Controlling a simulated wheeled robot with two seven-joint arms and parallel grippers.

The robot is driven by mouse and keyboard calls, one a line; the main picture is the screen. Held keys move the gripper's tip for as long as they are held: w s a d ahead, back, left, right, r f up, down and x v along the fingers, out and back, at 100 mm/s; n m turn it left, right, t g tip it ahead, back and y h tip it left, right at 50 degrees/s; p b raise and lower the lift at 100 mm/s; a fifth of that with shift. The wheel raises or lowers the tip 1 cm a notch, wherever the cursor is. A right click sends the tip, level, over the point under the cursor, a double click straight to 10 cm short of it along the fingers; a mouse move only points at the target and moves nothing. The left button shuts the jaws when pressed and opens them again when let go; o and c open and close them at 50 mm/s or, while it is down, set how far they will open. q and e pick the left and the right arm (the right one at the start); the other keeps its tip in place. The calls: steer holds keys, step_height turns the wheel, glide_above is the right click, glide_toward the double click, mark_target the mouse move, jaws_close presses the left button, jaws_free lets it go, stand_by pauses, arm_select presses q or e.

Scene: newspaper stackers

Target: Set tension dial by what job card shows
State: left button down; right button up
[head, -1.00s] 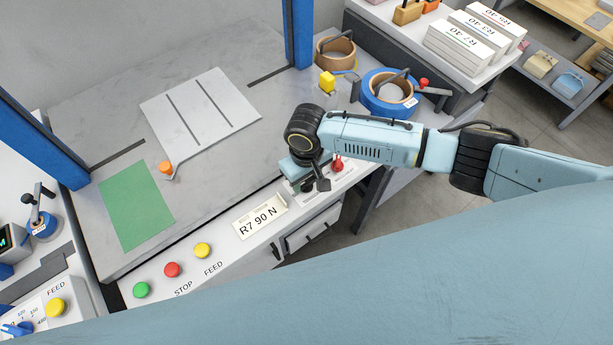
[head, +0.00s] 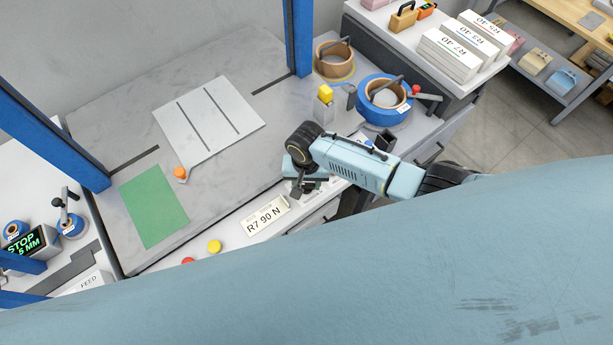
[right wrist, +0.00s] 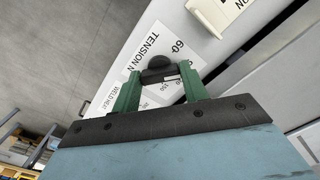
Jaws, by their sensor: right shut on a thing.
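The job card (head: 265,215) lies on the white front panel and reads "R7 90 N". A cream edge of it also shows in the right wrist view (right wrist: 213,14). My right gripper (head: 304,187) is down at the panel, right of the card. In the right wrist view its green fingers (right wrist: 158,92) are shut on the dark knob of the tension dial (right wrist: 159,66). The print beside it reads "TENSION N" and "60". Most of the scale is hidden by the knob and fingers, and I cannot tell where the dial points. My left gripper is not in view.
Yellow (head: 214,246) and red buttons sit left of the card. A "WELD HEAT" label (right wrist: 111,103) lies near the dial. Tape rolls (head: 384,100) stand behind my right arm. A green sheet (head: 153,206) and a white plate (head: 210,118) lie on the grey table.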

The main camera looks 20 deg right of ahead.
steer(key=shift+m+p, duration=0.3)
steer(key=shift+m, duration=0.2)
steer(key=o, duration=1)
steer(key=shift+r, duration=0.1)
step_height(320, 180, up, 13)
steer(key=shift+r+p, duration=0.1)
steer(key=shift+p, duration=1.15)
steer(key=shift+s, duration=0.1)
